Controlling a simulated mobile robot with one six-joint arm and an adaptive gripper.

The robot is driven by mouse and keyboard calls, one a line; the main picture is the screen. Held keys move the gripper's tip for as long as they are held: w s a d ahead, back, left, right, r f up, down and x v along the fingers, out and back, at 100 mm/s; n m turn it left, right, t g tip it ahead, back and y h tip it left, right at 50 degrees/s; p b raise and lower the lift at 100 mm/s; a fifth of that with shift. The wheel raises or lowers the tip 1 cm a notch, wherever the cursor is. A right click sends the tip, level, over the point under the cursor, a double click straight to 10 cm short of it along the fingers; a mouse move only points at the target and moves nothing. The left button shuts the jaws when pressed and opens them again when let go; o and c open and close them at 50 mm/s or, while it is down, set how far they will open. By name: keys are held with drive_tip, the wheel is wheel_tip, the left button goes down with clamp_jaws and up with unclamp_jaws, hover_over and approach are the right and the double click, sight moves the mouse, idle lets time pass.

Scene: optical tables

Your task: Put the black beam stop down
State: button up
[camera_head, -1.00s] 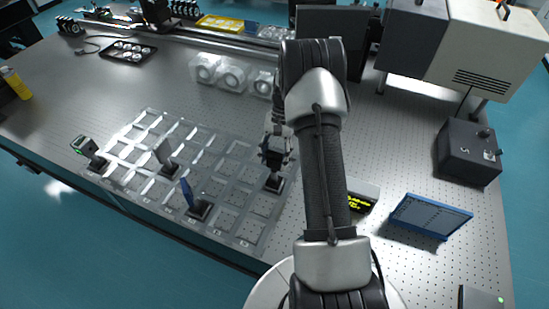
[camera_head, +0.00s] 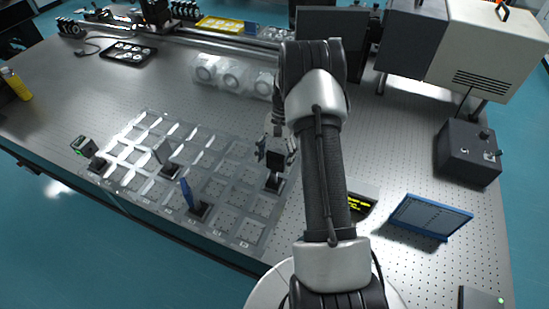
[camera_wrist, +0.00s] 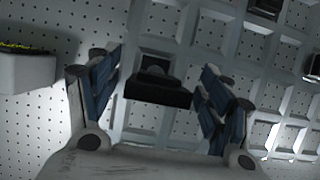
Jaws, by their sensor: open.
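The black beam stop (camera_head: 274,183) stands upright in a cell at the right side of the clear compartment tray (camera_head: 247,231). In the wrist view the beam stop (camera_wrist: 158,92) shows as a dark block between the fingers, with a gap on each side. My gripper (camera_wrist: 160,95) is open around it and does not touch it there. In the head view my gripper (camera_head: 275,152) is at the top of the beam stop and partly hides it.
Other mounted parts stand in the tray: a green-marked one (camera_head: 84,146), a grey plate (camera_head: 165,153) and a blue plate (camera_head: 187,193). Clear domed containers (camera_head: 231,73) stand behind.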

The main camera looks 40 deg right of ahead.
drive_tip(key=p+v, duration=0.2)
drive_tip(key=v, duration=1)
drive_tip(key=s+a+r+n+t+h, duration=0.1)
drive_tip(key=s+a+r+n+h, duration=0.15)
drive_tip(key=a+r, duration=0.65)
drive_tip(key=s+a+r+n+t+h, duration=0.1)
drive_tip(key=s+a+r+n+t, duration=0.15)
drive_tip(key=a+r, duration=0.55)
drive_tip(key=s+a+r+n+t, duration=0.1)
drive_tip(key=s+a+n, duration=0.2)
drive_tip(key=s, duration=0.7)
drive_tip(key=s+a+r+n+t, duration=0.2)
drive_tip(key=s+a+n, duration=0.2)
drive_tip(key=s, duration=0.6)
drive_tip(key=a, duration=0.2)
drive_tip(key=shift+a+r, duration=0.2)
drive_tip(key=shift+a, duration=0.1)
